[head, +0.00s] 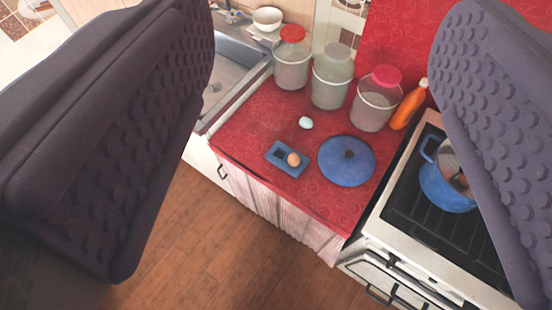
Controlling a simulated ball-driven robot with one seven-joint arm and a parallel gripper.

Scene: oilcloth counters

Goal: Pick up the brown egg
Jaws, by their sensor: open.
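The brown egg (293,159) sits in the right part of a small blue tray (272,160) on the red oilcloth counter (250,127). A white egg (305,122) lies on the cloth behind the tray. My gripper (325,190) is open, with its two dark, studded fingers large at the left and right of the view. Nothing is between the fingers at close range. The brown egg shows in the gap between them, well beyond the fingertips.
A blue lid (346,161) lies right of the tray. Several lidded jars, including a red-topped one (292,62), and an orange bottle (409,104) stand behind. The stove (420,215) holds a blue pot (440,187) at right. A sink (232,75) is at left. Wooden floor (215,240) is open in front.

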